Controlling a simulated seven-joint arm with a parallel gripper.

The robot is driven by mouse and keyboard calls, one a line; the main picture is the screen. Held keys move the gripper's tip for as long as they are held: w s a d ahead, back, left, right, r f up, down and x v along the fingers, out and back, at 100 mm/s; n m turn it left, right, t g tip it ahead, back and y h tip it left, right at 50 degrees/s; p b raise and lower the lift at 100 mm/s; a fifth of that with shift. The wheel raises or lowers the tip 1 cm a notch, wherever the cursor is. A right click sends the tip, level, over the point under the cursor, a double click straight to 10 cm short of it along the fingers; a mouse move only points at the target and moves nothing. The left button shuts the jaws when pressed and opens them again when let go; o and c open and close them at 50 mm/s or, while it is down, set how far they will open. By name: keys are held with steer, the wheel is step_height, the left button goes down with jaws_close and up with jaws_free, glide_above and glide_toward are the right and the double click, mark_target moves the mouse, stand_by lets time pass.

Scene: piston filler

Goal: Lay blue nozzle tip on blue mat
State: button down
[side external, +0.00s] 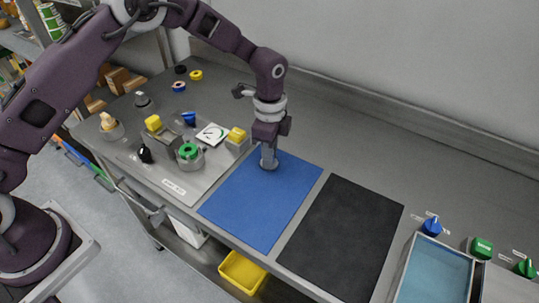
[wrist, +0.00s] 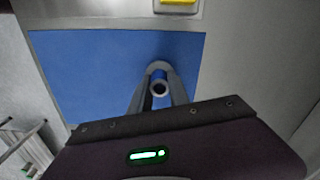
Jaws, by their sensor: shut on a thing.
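My gripper (side external: 268,155) points down over the far left part of the blue mat (side external: 262,205). The blue mat also shows in the wrist view (wrist: 85,75), flat and otherwise bare. A blue conical part (side external: 188,118) stands on the machine plate at left.
A black mat (side external: 345,235) lies to the right. Beyond it are a blue-floored tray (side external: 435,272) and blue and green knobs (side external: 431,226).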

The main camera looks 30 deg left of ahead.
steer(key=shift+f, duration=0.1)
steer(key=c, duration=1.3)
jaws_free()
steer(key=shift+f, duration=0.1)
steer(key=shift+o, duration=0.2)
steer(key=s+a+r+n+t, duration=0.1)
steer(key=s+a+r+n, duration=0.15)
steer(key=r, duration=0.85)
steer(key=s+a+r+n, duration=0.1)
steer(key=s+r, duration=0.2)
steer(key=r, duration=0.8)
steer(key=s+a+r+n+t, duration=0.2)
steer(key=s+a+r+n, duration=0.25)
steer(key=s+r, duration=0.4)
steer(key=s+a+f+n+t, duration=0.1)
steer(key=s+a+f+n, duration=0.1)
steer(key=s, duration=0.6)
steer(key=s+a+f+n+t, duration=0.1)
steer(key=s+a+f+n, duration=0.1)
steer(key=s+n, duration=0.3)
steer(key=s, duration=0.4)
steer(key=shift+s+t, duration=0.2)
steer(key=shift+t, duration=0.1)
